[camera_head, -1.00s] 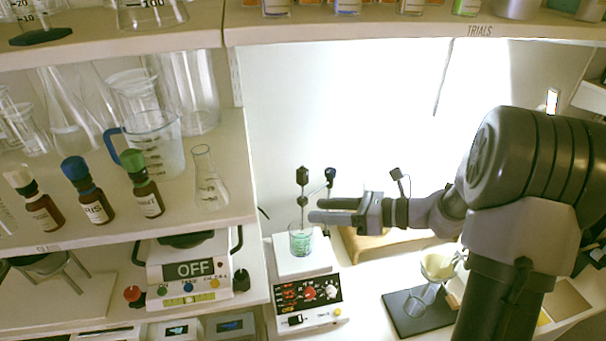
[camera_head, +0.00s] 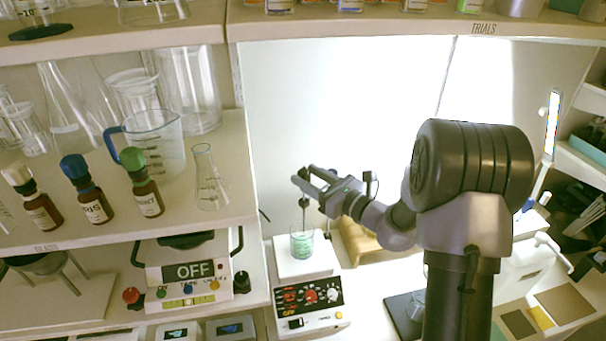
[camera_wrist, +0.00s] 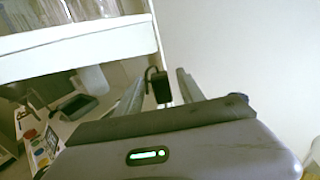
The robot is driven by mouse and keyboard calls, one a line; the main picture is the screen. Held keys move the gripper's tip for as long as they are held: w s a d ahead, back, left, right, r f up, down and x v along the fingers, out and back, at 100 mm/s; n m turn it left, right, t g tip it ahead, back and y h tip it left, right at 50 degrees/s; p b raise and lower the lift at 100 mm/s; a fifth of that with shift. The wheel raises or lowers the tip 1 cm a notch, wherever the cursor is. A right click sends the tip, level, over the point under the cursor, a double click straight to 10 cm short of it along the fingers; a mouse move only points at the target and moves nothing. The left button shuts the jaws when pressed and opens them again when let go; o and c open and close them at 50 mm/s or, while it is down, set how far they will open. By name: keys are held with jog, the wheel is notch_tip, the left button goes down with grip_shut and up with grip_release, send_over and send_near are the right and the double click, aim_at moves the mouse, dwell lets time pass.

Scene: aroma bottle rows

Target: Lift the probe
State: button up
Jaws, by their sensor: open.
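The probe (camera_head: 304,203) is a thin dark upright rod that reaches down into a glass beaker (camera_head: 302,243) of green liquid. The beaker stands on a white stirrer hotplate (camera_head: 305,266). My gripper (camera_head: 304,177) is open at the probe's upper part, which it largely hides in the head view. In the wrist view, the probe's black head (camera_wrist: 161,87) and a thin looped cable show between my two spread fingers (camera_wrist: 158,92). A gap shows on each side of the head, so the fingers do not appear closed on it.
Shelves with brown bottles (camera_head: 94,206) and glassware stand left of the hotplate. A long shelf (camera_head: 400,25) runs above my arm. A wooden block (camera_head: 358,243) and a dark mat (camera_head: 402,312) lie to the right. The pale back wall is close behind.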

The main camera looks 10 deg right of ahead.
jog(key=shift+x, duration=1.1)
grip_shut()
dwell(0.6)
